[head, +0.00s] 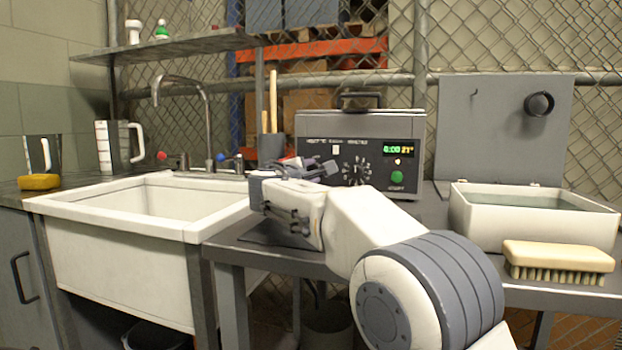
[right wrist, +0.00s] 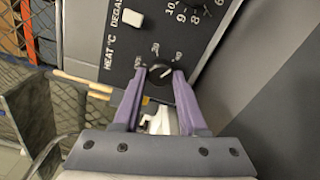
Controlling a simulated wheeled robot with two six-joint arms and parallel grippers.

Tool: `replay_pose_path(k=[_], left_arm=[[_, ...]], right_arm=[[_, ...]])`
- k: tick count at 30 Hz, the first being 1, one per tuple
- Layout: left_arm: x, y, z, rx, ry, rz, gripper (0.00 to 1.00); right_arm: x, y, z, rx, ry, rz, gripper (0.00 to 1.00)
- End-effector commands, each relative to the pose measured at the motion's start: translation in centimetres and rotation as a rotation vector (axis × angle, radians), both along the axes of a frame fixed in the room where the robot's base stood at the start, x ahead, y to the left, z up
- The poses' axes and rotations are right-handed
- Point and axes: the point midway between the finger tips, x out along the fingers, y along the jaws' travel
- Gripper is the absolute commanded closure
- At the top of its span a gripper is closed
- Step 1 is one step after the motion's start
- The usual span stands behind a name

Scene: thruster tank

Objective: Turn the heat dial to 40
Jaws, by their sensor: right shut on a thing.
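The heat dial (right wrist: 160,73) is a small dark knob on the black panel, below the "HEAT °C" lettering in the right wrist view. A light pointer mark shows on it; the small numbers around it are too blurred to read surely. My right gripper (right wrist: 157,77) has its two purple fingers closed on either side of the dial. In the head view my right gripper (head: 318,167) is against the left part of the front panel of the grey tank unit (head: 312,124) and hides the heat dial. My left gripper is not in view.
A larger numbered dial (head: 356,172), a white switch (head: 336,150), a green button (head: 397,178) and a lit display (head: 398,149) share the panel. A white sink (head: 110,262) stands left. An open white basin (head: 530,226) and a brush (head: 558,256) are right.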

Motion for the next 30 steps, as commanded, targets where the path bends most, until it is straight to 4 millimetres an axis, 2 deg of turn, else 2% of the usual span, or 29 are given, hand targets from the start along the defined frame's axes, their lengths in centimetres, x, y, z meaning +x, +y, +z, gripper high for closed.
replay_pose_path(k=[14, 15, 16, 17, 26, 30], left_arm=[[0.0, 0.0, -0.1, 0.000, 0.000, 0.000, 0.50], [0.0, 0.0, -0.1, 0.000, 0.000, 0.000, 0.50], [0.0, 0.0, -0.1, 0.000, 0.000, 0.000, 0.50], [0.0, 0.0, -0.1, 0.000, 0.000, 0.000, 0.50], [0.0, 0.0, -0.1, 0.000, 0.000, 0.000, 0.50], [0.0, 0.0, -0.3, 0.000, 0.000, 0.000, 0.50]], right_arm=[[0.0, 0.0, -0.2, 0.011, 0.000, 0.000, 1.00], [0.0, 0.0, -0.2, 0.011, 0.000, 0.000, 0.43], [0.0, 0.0, -0.1, 0.011, 0.000, 0.000, 0.32], [0.0, 0.0, -0.1, 0.011, -0.001, 0.000, 0.29], [-0.1, 0.0, 0.0, 0.011, -0.002, -0.001, 0.29], [-1.2, 0.4, 0.0, 0.010, -0.003, 0.001, 0.29]])
